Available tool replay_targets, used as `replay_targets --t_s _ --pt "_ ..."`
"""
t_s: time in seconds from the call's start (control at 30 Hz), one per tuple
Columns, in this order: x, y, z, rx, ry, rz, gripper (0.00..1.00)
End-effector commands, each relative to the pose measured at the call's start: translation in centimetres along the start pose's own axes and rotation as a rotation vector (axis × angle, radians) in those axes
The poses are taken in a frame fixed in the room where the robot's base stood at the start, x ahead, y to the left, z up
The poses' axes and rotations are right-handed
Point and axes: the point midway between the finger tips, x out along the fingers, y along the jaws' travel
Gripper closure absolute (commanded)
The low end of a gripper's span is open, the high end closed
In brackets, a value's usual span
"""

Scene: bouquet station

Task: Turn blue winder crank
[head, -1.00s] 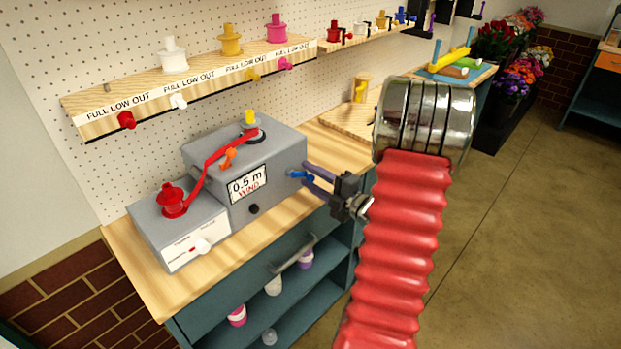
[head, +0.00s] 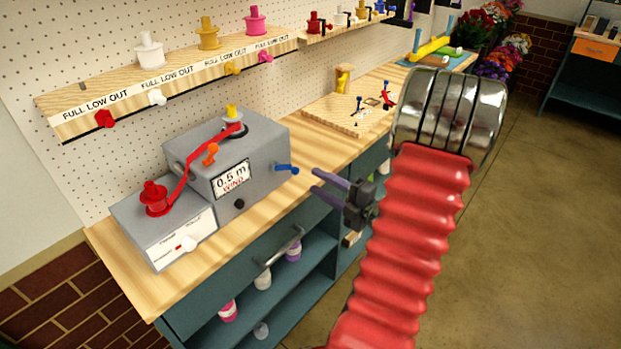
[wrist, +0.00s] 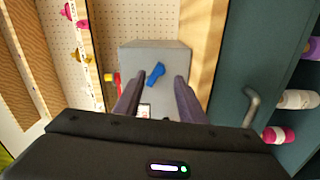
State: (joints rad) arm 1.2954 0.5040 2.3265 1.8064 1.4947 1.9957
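The grey winder box (head: 262,150) stands on the wooden bench top, with a display reading "0.5 m WIND". The blue crank (head: 287,169) sticks out of its right side. A red ribbon runs from the red spool (head: 155,198) up to the top of the box. My gripper (head: 314,181) is open and empty, a short way right of the crank and apart from it. In the wrist view the blue crank (wrist: 156,73) lies ahead, between the lines of my two purple fingers (wrist: 155,88), slanted on the grey box side.
A shelf (head: 180,78) with white, yellow and pink spools is above the winder. A wooden board (head: 350,112) with small parts lies further along the bench. A drawer handle (head: 279,245) juts from the teal cabinet below. Floor at right is clear.

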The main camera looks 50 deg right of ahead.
Motion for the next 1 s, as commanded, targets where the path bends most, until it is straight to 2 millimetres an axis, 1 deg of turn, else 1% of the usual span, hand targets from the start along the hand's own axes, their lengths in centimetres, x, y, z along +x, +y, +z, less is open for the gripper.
replay_targets --t_s 0.03,0.2,0.4,0.53,1.0 --pt "-0.8 0.0 0.1 0.0 -0.003 0.0 0.63" --pt "-2.9 0.0 0.1 0.001 -0.004 0.0 0.63" --pt "-4.3 -0.1 0.0 0.001 -0.001 -0.001 0.63" --pt "-4.6 -0.1 0.0 0.0 0.0 -0.001 0.63" --pt "-4.5 -0.1 0.0 0.0 0.0 -0.001 0.63"
